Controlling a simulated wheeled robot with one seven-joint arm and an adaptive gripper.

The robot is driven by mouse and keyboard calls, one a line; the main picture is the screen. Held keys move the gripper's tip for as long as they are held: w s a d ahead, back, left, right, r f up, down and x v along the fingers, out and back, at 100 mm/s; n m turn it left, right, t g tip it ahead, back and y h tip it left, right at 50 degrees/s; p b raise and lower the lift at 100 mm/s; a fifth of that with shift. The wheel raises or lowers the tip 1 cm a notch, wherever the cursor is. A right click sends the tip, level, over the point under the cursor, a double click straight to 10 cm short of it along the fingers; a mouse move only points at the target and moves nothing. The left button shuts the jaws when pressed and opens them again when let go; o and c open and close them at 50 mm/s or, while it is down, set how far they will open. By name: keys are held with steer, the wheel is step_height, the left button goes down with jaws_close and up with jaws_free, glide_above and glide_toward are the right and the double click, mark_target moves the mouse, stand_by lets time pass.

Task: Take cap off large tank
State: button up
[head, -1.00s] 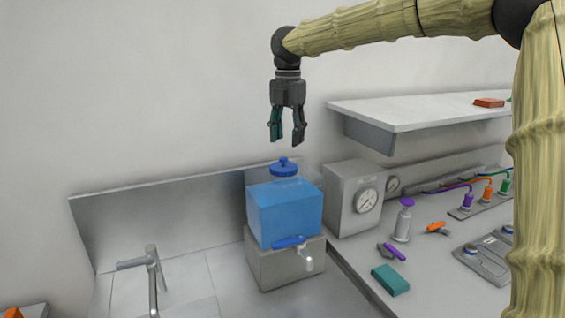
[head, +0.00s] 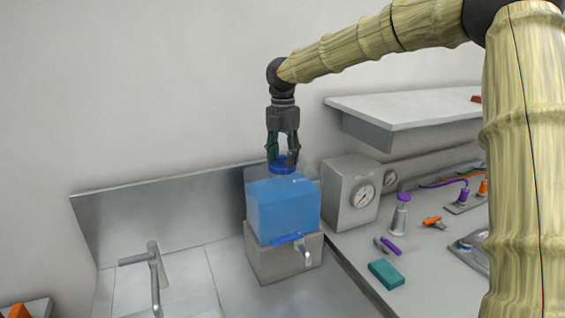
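The large tank (head: 285,208) is a blue, box-shaped vessel with a clear top, standing on a grey block (head: 284,258) with a tap at its front. Its blue cap (head: 284,169) is on top of the tank. My gripper (head: 283,158) points straight down over the cap, with its fingers on either side of the cap's knob. The fingers partly hide the knob. I cannot tell whether they touch it or are closed on it.
A sink with a faucet (head: 152,265) is at the left. A grey gauge box (head: 350,192) stands close to the tank's right. A white shelf (head: 400,107) juts out at the upper right. A purple-topped bottle (head: 400,215) and a teal block (head: 386,274) are on the right bench.

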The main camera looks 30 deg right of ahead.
mark_target(283, 156)
steer(key=shift+s, duration=0.1)
steer(key=c, duration=0.7)
steer(key=shift+r+b, duration=0.85)
steer(key=shift+r, duration=0.9)
steer(key=shift+s+r+b, duration=0.1)
steer(key=shift+s+r, duration=0.85)
steer(key=shift+s, duration=1.7)
steer(key=shift+s+r+b, duration=0.15)
steer(key=shift+s+r, duration=0.8)
steer(key=shift+s, duration=1.65)
steer(key=shift+s+r+b, duration=0.1)
steer(key=shift+s+r, duration=0.85)
steer(key=shift+s, duration=1.7)
